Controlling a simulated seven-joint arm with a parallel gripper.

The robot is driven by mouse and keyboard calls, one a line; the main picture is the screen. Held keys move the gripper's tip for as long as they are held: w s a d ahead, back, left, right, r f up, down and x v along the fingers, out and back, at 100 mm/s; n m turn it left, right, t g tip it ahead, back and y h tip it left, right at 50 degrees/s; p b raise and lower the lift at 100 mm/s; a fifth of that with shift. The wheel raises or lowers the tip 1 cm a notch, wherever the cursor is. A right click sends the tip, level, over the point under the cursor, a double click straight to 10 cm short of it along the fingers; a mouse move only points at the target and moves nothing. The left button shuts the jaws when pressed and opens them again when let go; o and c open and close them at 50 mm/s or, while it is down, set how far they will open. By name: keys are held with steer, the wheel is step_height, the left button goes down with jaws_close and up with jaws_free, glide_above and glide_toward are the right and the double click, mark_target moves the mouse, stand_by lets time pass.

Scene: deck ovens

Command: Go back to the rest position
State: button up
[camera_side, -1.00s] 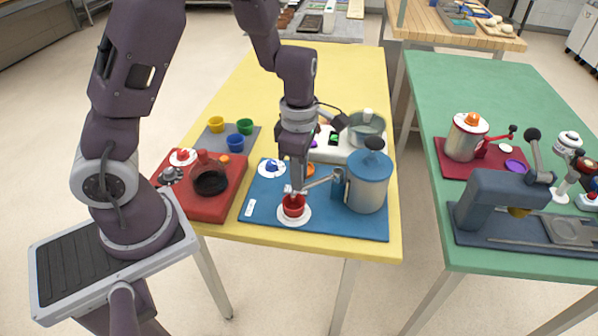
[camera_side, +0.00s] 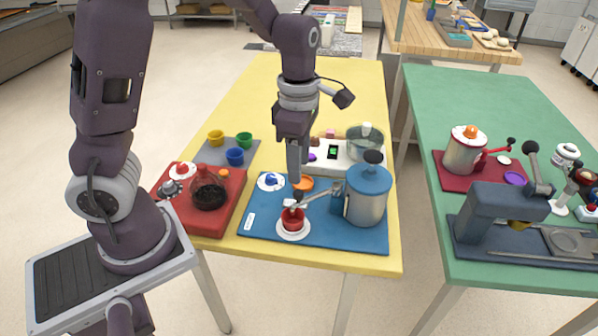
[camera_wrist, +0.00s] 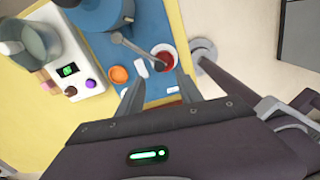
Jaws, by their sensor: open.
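My gripper (camera_side: 294,182) is open and empty, pointing down above the blue mat (camera_side: 342,236). In the wrist view its two fingers (camera_wrist: 160,90) are spread apart with nothing between them. A red cup (camera_side: 292,222) stands on a white saucer (camera_side: 293,235), a little below and in front of the fingertips. The cup also shows in the wrist view (camera_wrist: 165,61). The fingers appear clear of cup and tap.
An orange dish (camera_side: 303,183) and a white saucer with a blue piece (camera_side: 270,181) lie behind the cup. A red station with a glass pot (camera_side: 208,194) stands left. A white scale with a pot (camera_side: 366,143) stands behind. The yellow table's (camera_side: 330,80) far part is clear.

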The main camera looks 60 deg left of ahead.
steer(key=s+d+r+m+t, duration=0.1)
steer(key=s+r+m, duration=0.5)
steer(key=m, duration=0.7)
steer(key=s+d+r+m+t, duration=0.1)
steer(key=s+r+m+t, duration=0.3)
steer(key=s+r+m, duration=0.3)
steer(key=s+m, duration=0.3)
steer(key=m, duration=0.2)
steer(key=shift+s+d+r+m+t, duration=0.25)
steer(key=shift+d+m+t, duration=0.05)
steer(key=shift+d+m, duration=0.1)
